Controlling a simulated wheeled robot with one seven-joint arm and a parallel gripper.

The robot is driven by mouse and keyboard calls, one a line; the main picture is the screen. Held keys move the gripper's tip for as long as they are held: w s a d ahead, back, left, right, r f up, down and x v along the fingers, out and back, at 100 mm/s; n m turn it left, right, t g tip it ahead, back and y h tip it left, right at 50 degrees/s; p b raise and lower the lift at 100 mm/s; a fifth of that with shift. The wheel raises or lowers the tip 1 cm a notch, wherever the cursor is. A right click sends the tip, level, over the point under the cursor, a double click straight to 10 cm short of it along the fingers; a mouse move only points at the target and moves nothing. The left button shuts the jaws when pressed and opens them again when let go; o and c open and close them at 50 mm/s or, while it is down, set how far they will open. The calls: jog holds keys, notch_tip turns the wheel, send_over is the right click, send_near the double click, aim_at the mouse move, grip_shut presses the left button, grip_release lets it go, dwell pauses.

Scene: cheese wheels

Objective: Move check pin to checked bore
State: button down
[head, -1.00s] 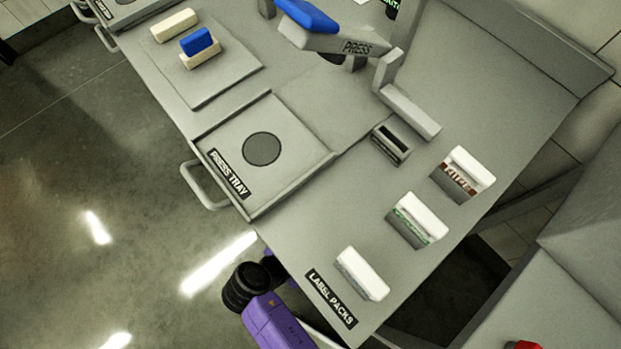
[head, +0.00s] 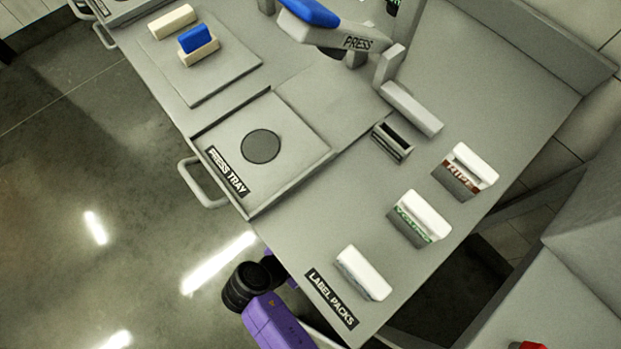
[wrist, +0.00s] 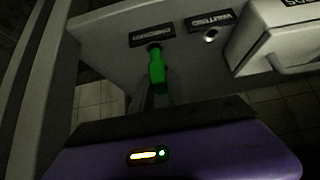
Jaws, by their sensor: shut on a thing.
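The green check pin (wrist: 157,76) is in the middle of the wrist view. My gripper (wrist: 160,92) is shut on it, its fingers dark and partly hidden. The pin's far end meets a dark spot beside the left dark label (wrist: 152,36) on a grey panel (wrist: 110,55). I cannot tell whether the tip is inside a bore or just in front of it. A bore with a bright rim (wrist: 210,36) sits by the right label (wrist: 211,20). Both labels are too blurred to read surely. The head view does not show the pin or my gripper.
A pale box-like part (wrist: 275,45) stands right of the panel in the wrist view. The head view shows a bench with a press tray (head: 290,165), a blue-handled press (head: 345,40) and label packs (head: 362,272). Open floor (head: 90,190) lies left of the bench.

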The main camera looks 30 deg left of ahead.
jog(key=shift+f+b, duration=1.45)
jog(key=shift+f, duration=0.2)
jog(key=c, duration=1.2)
grip_release()
jog(key=shift+r, duration=0.1)
jog(key=v, duration=0.7)
jog(key=shift+s+r+p, duration=0.25)
jog(key=shift+p, duration=0.2)
jog(key=shift+a, duration=0.15)
